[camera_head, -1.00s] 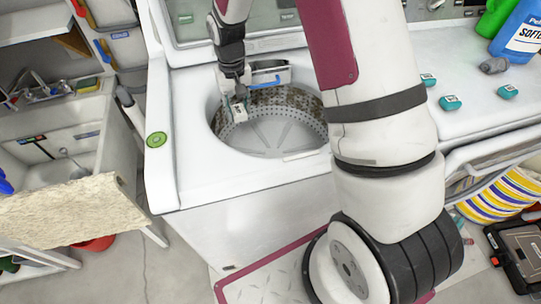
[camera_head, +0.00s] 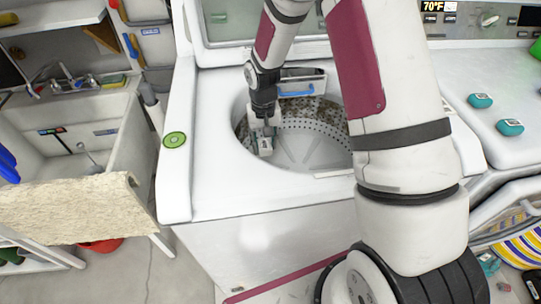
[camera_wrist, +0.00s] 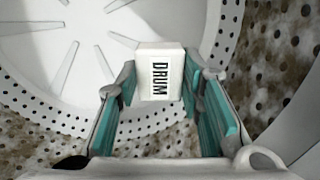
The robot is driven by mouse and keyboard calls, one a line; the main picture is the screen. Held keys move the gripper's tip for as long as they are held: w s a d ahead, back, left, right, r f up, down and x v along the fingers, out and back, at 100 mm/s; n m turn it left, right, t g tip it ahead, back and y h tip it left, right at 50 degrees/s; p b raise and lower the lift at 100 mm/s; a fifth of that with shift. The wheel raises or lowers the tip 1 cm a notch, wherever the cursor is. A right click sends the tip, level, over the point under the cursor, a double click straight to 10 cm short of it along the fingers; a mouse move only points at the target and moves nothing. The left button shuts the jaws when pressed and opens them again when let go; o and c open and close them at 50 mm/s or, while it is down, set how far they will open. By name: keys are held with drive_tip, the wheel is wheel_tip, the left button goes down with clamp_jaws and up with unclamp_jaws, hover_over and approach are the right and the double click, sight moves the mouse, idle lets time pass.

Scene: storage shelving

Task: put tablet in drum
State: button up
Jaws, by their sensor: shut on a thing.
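The drum's rim and white washer top (camera_head: 207,150) surround my gripper. A dispenser with a blue strip (camera_head: 296,93) is at the drum's back edge. Teal pieces (camera_head: 480,100) lie on the machine top at right. A sink (camera_head: 75,145) stands at left.

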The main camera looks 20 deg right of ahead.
drive_tip(key=shift+f, duration=2.35)
drive_tip(key=shift+f, duration=0.1)
drive_tip(key=shift+f+b, duration=0.35)
drive_tip(key=shift+b, duration=0.1)
drive_tip(key=shift+f, duration=0.2)
drive_tip(key=o, duration=0.9)
drive_tip(key=shift+o, duration=0.2)
drive_tip(key=shift+r, duration=0.1)
